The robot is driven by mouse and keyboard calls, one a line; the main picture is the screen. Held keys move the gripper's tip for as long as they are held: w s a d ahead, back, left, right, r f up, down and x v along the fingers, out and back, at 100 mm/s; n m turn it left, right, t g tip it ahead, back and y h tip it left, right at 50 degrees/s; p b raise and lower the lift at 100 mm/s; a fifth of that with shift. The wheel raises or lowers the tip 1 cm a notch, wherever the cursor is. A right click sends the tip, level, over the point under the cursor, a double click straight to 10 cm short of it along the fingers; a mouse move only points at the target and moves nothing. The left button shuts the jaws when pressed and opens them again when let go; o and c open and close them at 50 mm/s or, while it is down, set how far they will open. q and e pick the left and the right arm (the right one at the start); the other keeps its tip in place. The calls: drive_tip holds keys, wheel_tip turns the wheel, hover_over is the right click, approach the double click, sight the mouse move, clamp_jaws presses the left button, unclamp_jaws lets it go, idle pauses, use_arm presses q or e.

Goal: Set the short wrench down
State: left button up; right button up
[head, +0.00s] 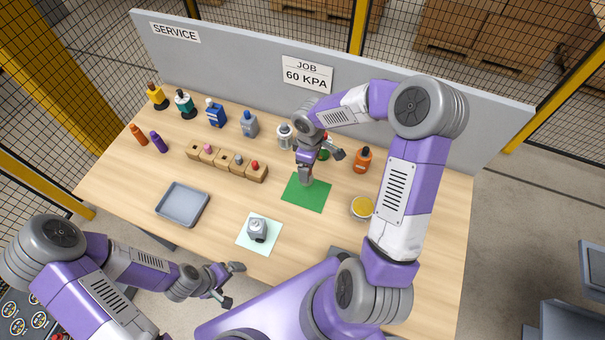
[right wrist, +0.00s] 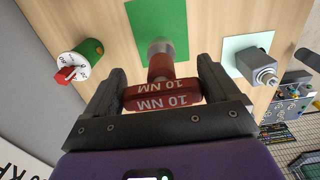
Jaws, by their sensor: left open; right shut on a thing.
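My right gripper (head: 306,172) is over the far side of the green mat (head: 311,196). In the right wrist view, the right gripper (right wrist: 160,94) is shut on a dark red piece marked "10 NM", which I take for the short wrench (right wrist: 163,103). Its grey round end points toward the green mat (right wrist: 150,20). In the head view the gripper largely hides it. I cannot tell whether it touches the mat. My left gripper (head: 231,284) is open and empty, off the table's front edge.
A grey device (head: 257,229) stands on a pale mat, left of the green mat. A grey tray (head: 168,208), a wooden knob rack (head: 228,163) and several bottles stand further left. A green, red-knobbed part (right wrist: 88,53), an orange bottle (head: 362,160) and a yellow-topped dish (head: 361,207) are near my right arm.

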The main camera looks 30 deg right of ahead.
wheel_tip(320, 180, down, 8)
drive_tip(key=shift+w+r, duration=0.1)
idle(0.4)
drive_tip(key=o, duration=1.5)
drive_tip(key=shift+b, duration=0.3)
drive_tip(key=shift+c, duration=0.2)
wheel_tip(320, 180, up, 12)
drive_tip(key=shift+a+p, duration=0.1)
drive_tip(key=shift+p, duration=0.5)
